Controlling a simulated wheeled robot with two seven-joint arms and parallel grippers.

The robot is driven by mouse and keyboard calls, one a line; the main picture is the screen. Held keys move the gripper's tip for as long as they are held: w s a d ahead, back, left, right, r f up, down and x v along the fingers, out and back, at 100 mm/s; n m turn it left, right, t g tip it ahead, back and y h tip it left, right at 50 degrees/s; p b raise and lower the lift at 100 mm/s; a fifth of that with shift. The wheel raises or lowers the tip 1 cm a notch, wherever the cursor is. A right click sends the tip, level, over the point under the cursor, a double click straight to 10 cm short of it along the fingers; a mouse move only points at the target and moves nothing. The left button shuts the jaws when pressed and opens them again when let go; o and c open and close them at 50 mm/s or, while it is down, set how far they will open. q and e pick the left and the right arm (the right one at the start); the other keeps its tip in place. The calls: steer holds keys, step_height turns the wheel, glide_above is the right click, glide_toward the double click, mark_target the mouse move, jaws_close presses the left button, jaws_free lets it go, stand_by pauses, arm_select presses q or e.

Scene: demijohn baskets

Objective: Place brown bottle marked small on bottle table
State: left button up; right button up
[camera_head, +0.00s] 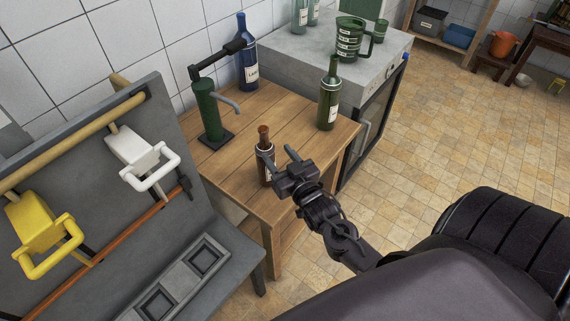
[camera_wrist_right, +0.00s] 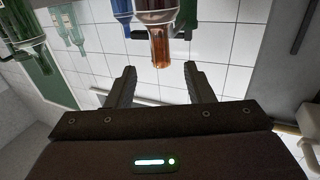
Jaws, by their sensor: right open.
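The brown bottle (camera_head: 264,137) stands upright on the wooden bottle table (camera_head: 240,185), near its front edge. My right gripper (camera_head: 278,154) is open at the bottle, and one finger covers part of the bottle's body in the head view. In the right wrist view, which looks upside down, the brown bottle (camera_wrist_right: 161,40) lies beyond and between the two open fingertips (camera_wrist_right: 160,72), with no visible grip on it. Any size mark on its label is too small to read. My left gripper is out of view.
A green bottle (camera_head: 329,95) and a blue bottle (camera_head: 247,60) stand on the same table, beside a dark green pump-like device (camera_head: 208,108). A grey cabinet (camera_head: 290,45) bearing a green jug (camera_head: 349,42) adjoins behind. A grey rack with yellow (camera_head: 35,222) and white (camera_head: 140,155) handles stands left.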

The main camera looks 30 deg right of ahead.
steer(key=shift+s+a, duration=0.1)
steer(key=shift+s, duration=1.35)
steer(key=shift+a, duration=0.1)
steer(key=s+a+f+n+g+y, duration=0.1)
steer(key=s+a+g, duration=0.4)
steer(key=s+g, duration=0.25)
steer(key=s+a+f+n+g, duration=0.1)
steer(key=s+a+n+g, duration=0.1)
steer(key=s+a+g, duration=0.45)
steer(key=s+d+f+g, duration=0.1)
steer(key=s+f, duration=0.1)
steer(key=f, duration=1.3)
steer(key=s+d+f+g, duration=0.1)
steer(key=s+f, duration=0.1)
steer(key=f, duration=1.4)
steer(key=s+d+f, duration=0.1)
steer(key=s+f, duration=0.7)
steer(key=s, duration=0.1)
steer(key=s+d+f+g, duration=0.1)
steer(key=s+d+f, duration=0.1)
steer(key=s+f, duration=0.6)
steer(key=shift+s+d, duration=0.3)
steer(key=shift+s, duration=0.55)
